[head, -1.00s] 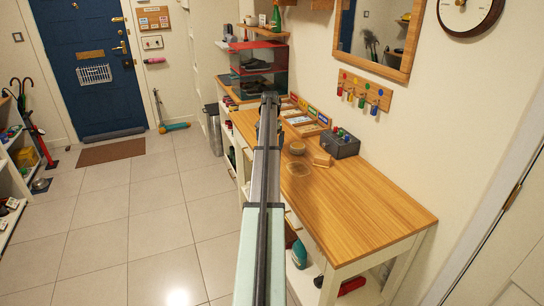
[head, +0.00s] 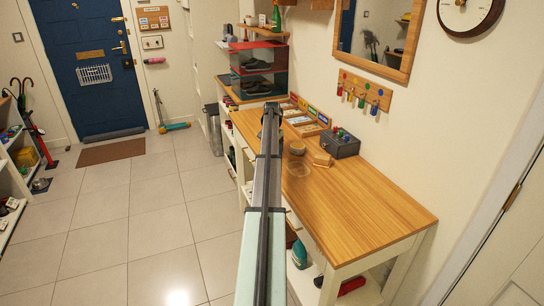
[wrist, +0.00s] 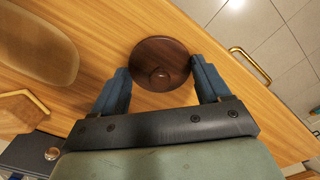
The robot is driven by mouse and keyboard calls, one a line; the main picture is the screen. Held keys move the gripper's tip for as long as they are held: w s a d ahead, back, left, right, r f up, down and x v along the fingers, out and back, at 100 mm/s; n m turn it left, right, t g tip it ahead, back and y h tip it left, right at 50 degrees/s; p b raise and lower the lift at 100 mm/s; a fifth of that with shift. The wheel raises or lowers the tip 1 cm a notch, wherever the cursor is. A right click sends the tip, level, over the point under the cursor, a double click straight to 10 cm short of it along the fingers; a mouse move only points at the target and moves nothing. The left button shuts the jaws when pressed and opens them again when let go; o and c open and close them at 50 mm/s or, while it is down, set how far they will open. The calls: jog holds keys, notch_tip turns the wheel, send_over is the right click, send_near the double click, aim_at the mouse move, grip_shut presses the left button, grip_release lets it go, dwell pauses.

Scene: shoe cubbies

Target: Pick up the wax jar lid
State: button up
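The wax jar lid (wrist: 160,50) is a dark brown round disc with a small knob in its middle. In the wrist view it lies on the wooden bench top between the two blue fingers of my gripper (wrist: 160,74). The fingers are apart, one at each side of the lid, close to its rim. I cannot tell whether they touch it. In the head view my arm hides the lid and most of the gripper.
A tan rounded object (wrist: 36,45) and a wooden angular piece (wrist: 20,110) lie left in the wrist view. A grey box (head: 340,145) stands by the wall. The near end of the bench (head: 375,215) is clear. A brass handle (wrist: 250,66) is at its front.

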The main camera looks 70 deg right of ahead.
jog(key=c, duration=0.5)
notch_tip(320, 180, up, 9)
jog(key=shift+d, duration=0.1)
send_near(298, 145)
jog(key=shift+n, duration=0.3)
jog(key=shift+a+f, duration=0.15)
jog(key=shift+f, duration=1.4)
jog(key=shift+a+f, duration=0.1)
jog(key=shift+f, duration=1.4)
